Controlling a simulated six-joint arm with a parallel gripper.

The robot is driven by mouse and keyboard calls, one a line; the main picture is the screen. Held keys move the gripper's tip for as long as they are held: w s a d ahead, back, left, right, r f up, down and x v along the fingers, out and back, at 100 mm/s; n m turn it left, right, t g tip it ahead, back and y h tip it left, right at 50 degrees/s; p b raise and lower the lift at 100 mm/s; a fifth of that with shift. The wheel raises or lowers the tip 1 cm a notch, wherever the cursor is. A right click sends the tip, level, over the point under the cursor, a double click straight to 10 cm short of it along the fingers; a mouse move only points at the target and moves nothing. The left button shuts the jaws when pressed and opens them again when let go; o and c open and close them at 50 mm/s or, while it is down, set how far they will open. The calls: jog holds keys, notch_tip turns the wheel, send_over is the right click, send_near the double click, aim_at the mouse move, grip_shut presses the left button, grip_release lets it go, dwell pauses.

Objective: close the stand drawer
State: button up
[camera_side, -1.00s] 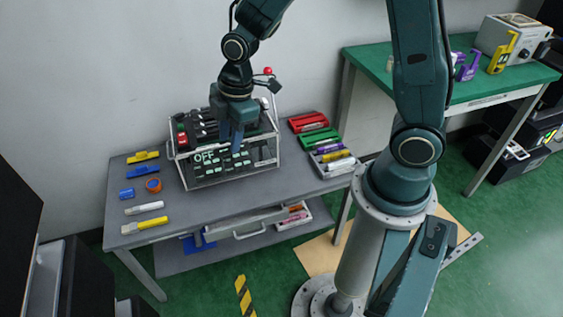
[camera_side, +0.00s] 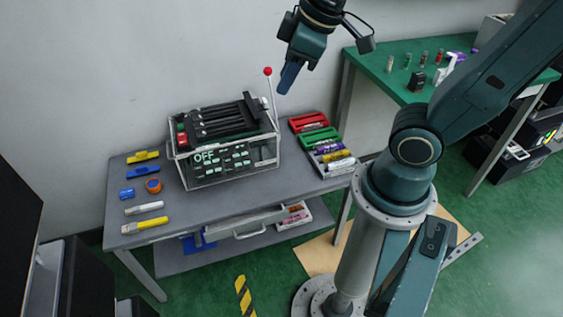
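The stand drawer (camera_side: 246,224) is under the front edge of the grey table, with a curved handle (camera_side: 250,234) on its front. It appears pulled partly out, as a strip of its inside shows above the front. My gripper (camera_side: 285,88) is in the air above and behind the table's right part, well away from the drawer, pointing down and to the left. It touches nothing that I can see. Its fingers overlap from this side, so their opening does not show.
A control box (camera_side: 230,160) marked OFF stands on the grey table (camera_side: 190,218), beside a red-knobbed lever (camera_side: 268,72). Colored trays (camera_side: 318,138) lie to its right, markers and tape to its left. A white tray (camera_side: 293,218) sits low near the drawer. The floor in front is mostly clear.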

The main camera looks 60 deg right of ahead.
jog(key=s+d+r+m+t, duration=0.1)
jog(key=s+r+m, duration=0.1)
jog(key=s, duration=0.4)
jog(key=shift+r+m, duration=0.15)
jog(key=shift+m, duration=0.65)
jog(key=shift+w, duration=0.1)
jog(key=w+a+f+n+g+h, duration=0.1)
jog(key=w+a+f+n+g, duration=0.2)
jog(key=w+f, duration=1.45)
notch_tip(320, 180, down, 30)
jog(key=s+a+n+g+h, duration=0.1)
jog(key=n, duration=0.5)
jog(key=shift+s+a+r, duration=0.25)
jog(key=shift+s, duration=0.15)
jog(key=shift+f, duration=0.1)
